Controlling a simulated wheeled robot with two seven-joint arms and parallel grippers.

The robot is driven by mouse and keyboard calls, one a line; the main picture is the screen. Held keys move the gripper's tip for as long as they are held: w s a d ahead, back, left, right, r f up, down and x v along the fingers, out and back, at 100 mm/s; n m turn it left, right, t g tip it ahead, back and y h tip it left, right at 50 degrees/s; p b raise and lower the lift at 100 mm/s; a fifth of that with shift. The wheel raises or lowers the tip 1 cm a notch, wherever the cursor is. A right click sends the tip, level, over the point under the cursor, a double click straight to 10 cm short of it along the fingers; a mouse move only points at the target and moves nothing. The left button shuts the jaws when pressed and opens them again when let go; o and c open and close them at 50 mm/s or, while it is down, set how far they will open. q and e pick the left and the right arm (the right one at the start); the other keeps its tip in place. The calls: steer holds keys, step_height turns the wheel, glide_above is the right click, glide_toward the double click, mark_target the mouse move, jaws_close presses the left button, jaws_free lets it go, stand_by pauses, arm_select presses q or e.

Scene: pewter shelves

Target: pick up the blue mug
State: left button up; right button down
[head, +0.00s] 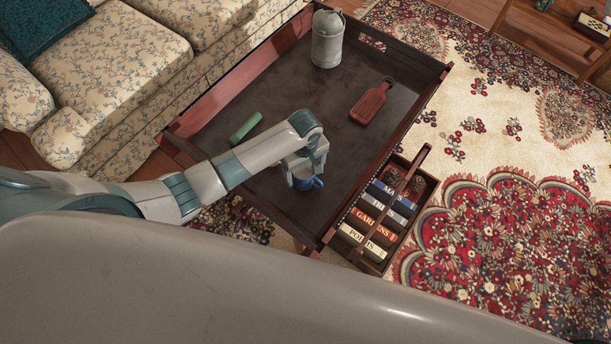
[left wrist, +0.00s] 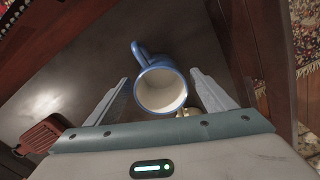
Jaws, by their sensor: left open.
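The blue mug (head: 308,183) stands on the dark tray table (head: 290,95), near its front corner; my left gripper partly covers it in the head view. In the left wrist view the mug (left wrist: 160,90) has a cream inside, and its handle points up and to the left. My left gripper (head: 303,170) is above the mug and open. In the left wrist view its two fingers (left wrist: 163,95) are on either side of the mug, with gaps visible on both sides. My right gripper is not in view.
On the table are a grey canister (head: 327,40), a red paddle-shaped board (head: 371,102) and a green cylinder (head: 245,127). A wooden caddy of books (head: 376,262) stands beside the table's right edge. Raised rims edge the table. A floral sofa (head: 115,65) is at left.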

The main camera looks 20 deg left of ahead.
arm_select(q)
steer(key=shift+f, duration=1.35)
steer(key=shift+c, duration=0.4)
steer(key=c, duration=1.3)
steer(key=shift+r, duration=0.1)
step_height(320, 180, up, 4)
steer(key=shift+r, duration=0.15)
steer(key=d+r, duration=0.2)
steer(key=d, duration=0.2)
steer(key=d+r, duration=0.2)
steer(key=d, duration=0.1)
steer(key=d+r, duration=0.2)
steer(key=d, duration=0.2)
steer(key=shift+s+d+r, duration=0.1)
steer(key=shift+d+r, duration=0.2)
steer(key=shift+d, duration=0.05)
